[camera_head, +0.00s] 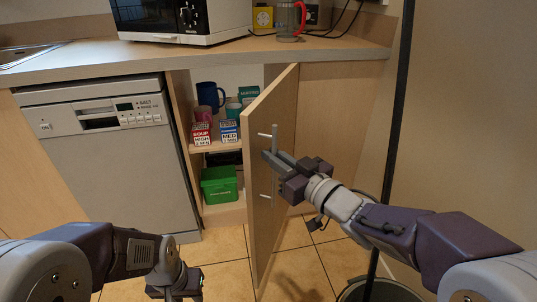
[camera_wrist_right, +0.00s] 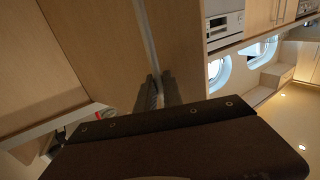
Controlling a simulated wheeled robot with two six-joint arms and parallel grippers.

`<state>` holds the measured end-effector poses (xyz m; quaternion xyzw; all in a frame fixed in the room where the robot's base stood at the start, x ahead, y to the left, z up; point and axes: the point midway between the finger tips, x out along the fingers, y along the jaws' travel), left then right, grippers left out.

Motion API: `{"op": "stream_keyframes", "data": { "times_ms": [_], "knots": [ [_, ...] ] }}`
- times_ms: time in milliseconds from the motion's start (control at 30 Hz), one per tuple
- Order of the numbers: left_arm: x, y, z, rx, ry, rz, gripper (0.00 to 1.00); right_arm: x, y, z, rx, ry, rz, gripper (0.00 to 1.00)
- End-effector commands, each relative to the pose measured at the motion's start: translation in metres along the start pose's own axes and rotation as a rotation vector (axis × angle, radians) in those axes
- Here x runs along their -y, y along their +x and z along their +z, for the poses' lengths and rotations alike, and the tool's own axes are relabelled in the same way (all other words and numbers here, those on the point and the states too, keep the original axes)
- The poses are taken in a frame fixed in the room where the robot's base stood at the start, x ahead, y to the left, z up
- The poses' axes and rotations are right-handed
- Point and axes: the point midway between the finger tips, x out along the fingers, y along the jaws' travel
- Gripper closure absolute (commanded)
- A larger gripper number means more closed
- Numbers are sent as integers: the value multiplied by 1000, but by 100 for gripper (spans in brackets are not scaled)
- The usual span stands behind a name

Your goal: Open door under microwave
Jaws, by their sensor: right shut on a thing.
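The light wooden door (camera_head: 266,185) under the microwave (camera_head: 175,20) stands swung well outward, with the cupboard inside exposed on its left. Its upright grey bar handle (camera_head: 275,136) is on the door's outer face. My right gripper (camera_head: 274,160) is shut on the handle from the right. In the right wrist view the handle (camera_wrist_right: 146,38) runs as a grey bar into the fingers of my right gripper (camera_wrist_right: 157,92), beside the door panel. My left gripper (camera_head: 178,286) hangs low at the bottom, away from the door; its jaws are not clear.
Inside the cupboard are a blue mug (camera_head: 209,96), small boxes (camera_head: 202,133) and a green container (camera_head: 219,184). A dishwasher (camera_head: 110,145) stands to the left. A dark pole (camera_head: 397,130) and a bin (camera_head: 385,290) are on the right. Tiled floor (camera_head: 225,255) lies open before the cupboard.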

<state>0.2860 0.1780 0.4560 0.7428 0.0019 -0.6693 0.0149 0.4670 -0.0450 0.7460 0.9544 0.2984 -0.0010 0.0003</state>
Motion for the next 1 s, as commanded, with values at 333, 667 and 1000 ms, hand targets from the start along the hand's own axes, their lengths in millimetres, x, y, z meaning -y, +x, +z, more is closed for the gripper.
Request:
{"op": "stream_keyframes", "data": {
  "times_ms": [333,667,1000],
  "knots": [
    [0,0,0,0,0,0,64,-2,0,-3,-8,0,3,84],
    [0,0,0,0,0,0,64,-1,0,-2,-4,-1,2,67],
    [0,10,1,0,0,0,64,16,15,2,-4,-1,24,67]
  ]
}}
